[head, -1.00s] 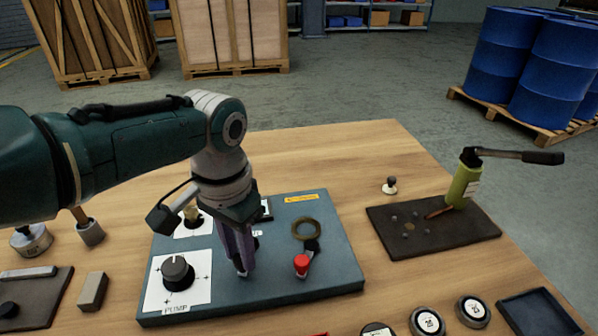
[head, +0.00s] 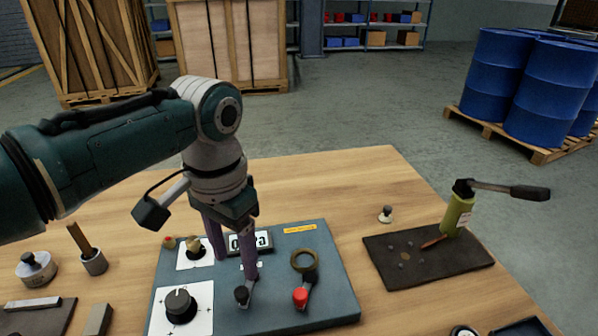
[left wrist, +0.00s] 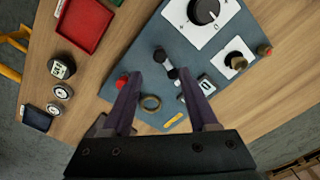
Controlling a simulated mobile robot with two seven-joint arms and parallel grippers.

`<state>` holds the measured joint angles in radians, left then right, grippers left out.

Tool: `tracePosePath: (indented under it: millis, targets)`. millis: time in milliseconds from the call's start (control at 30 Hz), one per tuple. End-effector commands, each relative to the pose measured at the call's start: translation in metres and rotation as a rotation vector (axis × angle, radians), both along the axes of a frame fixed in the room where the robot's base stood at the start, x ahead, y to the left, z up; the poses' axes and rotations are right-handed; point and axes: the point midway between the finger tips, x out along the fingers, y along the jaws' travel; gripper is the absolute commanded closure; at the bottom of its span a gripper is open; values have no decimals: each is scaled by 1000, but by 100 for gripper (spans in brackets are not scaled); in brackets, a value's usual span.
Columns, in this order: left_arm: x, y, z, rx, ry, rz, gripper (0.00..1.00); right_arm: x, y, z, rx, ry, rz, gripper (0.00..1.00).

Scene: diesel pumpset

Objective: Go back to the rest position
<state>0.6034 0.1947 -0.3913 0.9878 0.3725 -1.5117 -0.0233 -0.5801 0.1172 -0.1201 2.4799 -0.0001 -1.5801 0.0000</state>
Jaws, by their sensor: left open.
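My left gripper (head: 236,270) is open and empty, its two purple fingers spread above the blue-grey panel (head: 335,290). In the left wrist view the gap between its fingertips (left wrist: 163,82) frames a small lever with a black knob (left wrist: 160,55). That lever (head: 242,294) stands on the panel just below the fingers, seemingly apart from them. To its right are a red-knobbed lever (head: 300,296) and a brass ring (head: 304,260). A black dial (head: 180,305) sits on a white plate at the panel's left. A small display (head: 262,240) is partly hidden behind a finger. My right gripper is not in view.
A green hand pump (head: 458,212) stands on a dark plate (head: 420,270) at the right. A weight (head: 36,268) and a cup with a wooden handle (head: 94,262) stand at the left. A red tray (left wrist: 82,24) shows in the wrist view. The table's back is clear.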

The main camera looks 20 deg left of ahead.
Motion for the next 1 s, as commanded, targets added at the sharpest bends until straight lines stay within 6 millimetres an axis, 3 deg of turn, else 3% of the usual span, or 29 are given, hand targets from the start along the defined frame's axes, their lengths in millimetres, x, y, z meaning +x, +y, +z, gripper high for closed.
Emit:
tracePosePath:
  millis: [100, 233, 733, 867, 1000]
  targets:
    - [0, 0, 19, -1, -1, 0, 41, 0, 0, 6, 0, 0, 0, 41]
    - [0, 0, 27, -1, 1, 0, 41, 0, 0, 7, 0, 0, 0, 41]
    - [-3, -2, 25, -2, 0, -4, 41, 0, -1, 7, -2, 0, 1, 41]
    - [-21, -13, 14, -17, -20, -31, 41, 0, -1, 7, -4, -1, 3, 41]
    - [-63, -32, 1, -48, -76, -60, 41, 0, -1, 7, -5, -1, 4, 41]
